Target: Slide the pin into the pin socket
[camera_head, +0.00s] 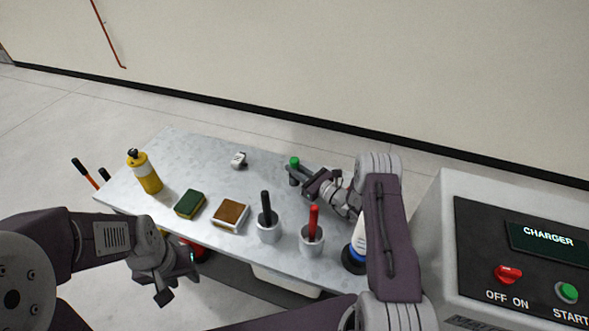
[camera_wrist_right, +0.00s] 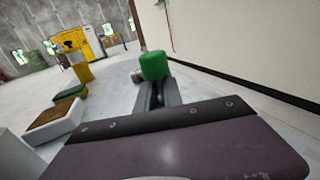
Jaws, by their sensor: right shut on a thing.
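The pin with a green head (camera_head: 295,161) is at the fingertips of my right gripper (camera_head: 297,176), above the far part of the metal table. The gripper is shut on it. In the right wrist view the green head (camera_wrist_right: 154,64) stands above the dark fingers, which hide the lower part. A small white block with a dark mark, seemingly the pin socket (camera_head: 239,160), sits to the left of the pin and apart from it. It is partly hidden behind the green head in the right wrist view (camera_wrist_right: 138,75). My left gripper (camera_head: 179,285) hangs in front of the table, open and empty.
On the table (camera_head: 190,151) stand a yellow bottle (camera_head: 149,178), a green sponge (camera_head: 190,203), a brown-topped block (camera_head: 231,215), and two white cups with a black handle (camera_head: 266,203) and a red handle (camera_head: 313,222). A charger cabinet (camera_head: 440,230) stands at right. The table between pin and white block is clear.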

